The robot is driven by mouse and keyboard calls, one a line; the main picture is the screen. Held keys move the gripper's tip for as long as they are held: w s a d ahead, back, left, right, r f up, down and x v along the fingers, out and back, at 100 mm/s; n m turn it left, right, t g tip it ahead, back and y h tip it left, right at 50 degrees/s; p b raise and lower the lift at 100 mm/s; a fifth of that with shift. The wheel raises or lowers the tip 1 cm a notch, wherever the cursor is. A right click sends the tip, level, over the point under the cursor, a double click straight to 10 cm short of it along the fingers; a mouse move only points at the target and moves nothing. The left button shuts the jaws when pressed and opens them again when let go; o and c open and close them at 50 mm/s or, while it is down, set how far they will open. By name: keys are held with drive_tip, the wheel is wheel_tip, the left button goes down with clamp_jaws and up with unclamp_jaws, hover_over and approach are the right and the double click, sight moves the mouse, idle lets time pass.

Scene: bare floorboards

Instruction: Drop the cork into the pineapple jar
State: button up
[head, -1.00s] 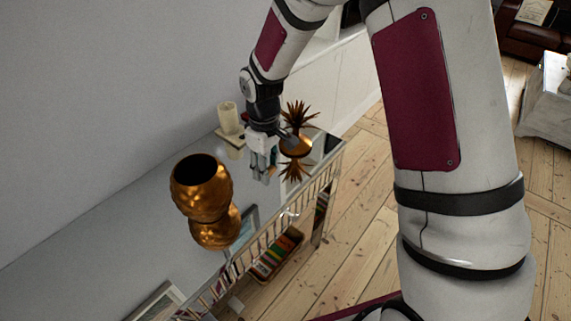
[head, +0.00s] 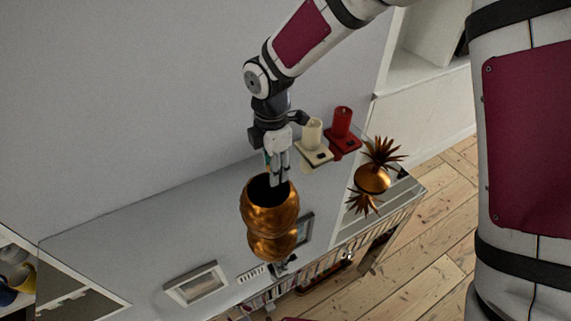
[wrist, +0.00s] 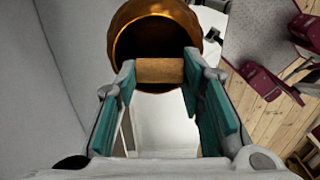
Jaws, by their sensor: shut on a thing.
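The open, round golden jar (head: 270,214) stands upright on a mirrored shelf top, with its reflection below it. In the wrist view its dark mouth and gold rim (wrist: 155,12) lie just beyond my fingertips. My gripper (head: 279,182) points down at the jar's mouth, its fingertips at or just above the opening; the exact height is unclear. In the wrist view my gripper (wrist: 160,72) is shut on the brown cork (wrist: 160,70), held crosswise between the two teal-padded fingers. The cork overlaps the near part of the mouth. The cork is not distinguishable in the head view.
A golden piece with spiky leaves (head: 372,180), perhaps the pineapple lid, sits right of the jar. A picture frame (head: 196,284) is at the front left. The wall is close behind.

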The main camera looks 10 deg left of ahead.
drive_tip(key=shift+w+a+f, duration=0.1)
drive_tip(key=shift+w+f, duration=0.05)
drive_tip(key=shift+f, duration=0.35)
drive_tip(key=shift+f+b, duration=0.75)
drive_tip(key=shift+f, duration=1.7)
drive_tip(key=o, duration=0.8)
wheel_tip(320, 180, up, 12)
drive_tip(key=shift+r, duration=0.1)
